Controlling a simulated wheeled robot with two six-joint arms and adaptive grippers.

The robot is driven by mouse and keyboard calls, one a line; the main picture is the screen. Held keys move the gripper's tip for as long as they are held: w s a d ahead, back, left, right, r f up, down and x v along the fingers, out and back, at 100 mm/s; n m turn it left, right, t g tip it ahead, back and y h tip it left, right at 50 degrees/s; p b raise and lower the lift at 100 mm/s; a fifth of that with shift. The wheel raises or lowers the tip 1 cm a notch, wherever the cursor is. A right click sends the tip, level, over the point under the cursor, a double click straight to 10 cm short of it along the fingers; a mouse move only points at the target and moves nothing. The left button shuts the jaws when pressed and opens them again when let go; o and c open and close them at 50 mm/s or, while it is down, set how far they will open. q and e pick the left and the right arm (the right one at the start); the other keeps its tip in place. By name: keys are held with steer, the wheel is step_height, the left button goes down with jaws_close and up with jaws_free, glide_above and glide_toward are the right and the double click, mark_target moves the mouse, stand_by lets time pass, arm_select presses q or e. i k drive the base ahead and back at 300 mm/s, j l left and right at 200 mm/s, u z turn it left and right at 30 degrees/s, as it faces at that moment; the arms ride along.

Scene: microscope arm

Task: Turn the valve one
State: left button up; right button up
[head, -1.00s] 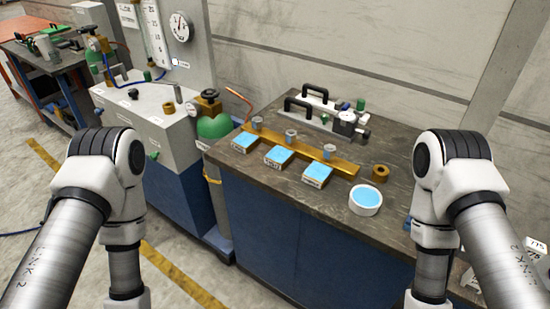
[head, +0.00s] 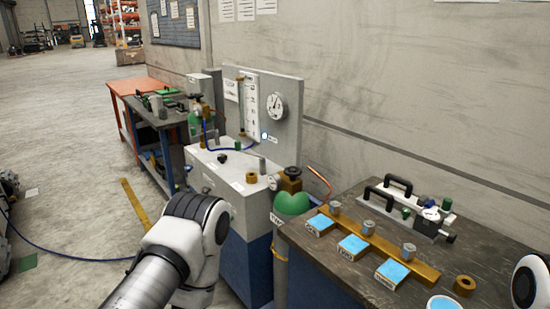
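A green gas cylinder (head: 293,203) with a dark and brass valve head (head: 290,180) stands between the grey cabinet and the dark-topped bench. Another green cylinder (head: 196,122) with a valve (head: 202,108) stands farther back. I cannot tell which of these is valve one. My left arm shows at the lower left, in front of the cabinet, but its gripper is outside the picture. Only a small part of my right arm shows at the right edge; its gripper is also out of view.
The dark benchtop (head: 330,258) holds a brass bar (head: 388,245) with three fittings, blue-topped blocks, a brass ring (head: 464,285) and a black-handled device (head: 405,208). A gauge panel (head: 285,128) rises behind the cabinet.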

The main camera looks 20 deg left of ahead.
mark_target(197, 96)
steer(key=i+j, duration=0.15)
steer(key=j, duration=0.15)
steer(key=i+j+z, duration=0.15)
steer(key=j, duration=0.2)
steer(key=i+j, duration=0.2)
steer(key=j, duration=0.15)
steer(key=i+j+z, duration=0.1)
steer(key=j, duration=0.25)
steer(key=i+j, duration=0.2)
steer(key=j, duration=0.15)
steer(key=i+j+z, duration=0.15)
steer(key=j, duration=0.2)
steer(key=i+j, duration=0.1)
steer(key=j, duration=0.25)
steer(key=i+j+z, duration=0.1)
steer(key=j, duration=0.3)
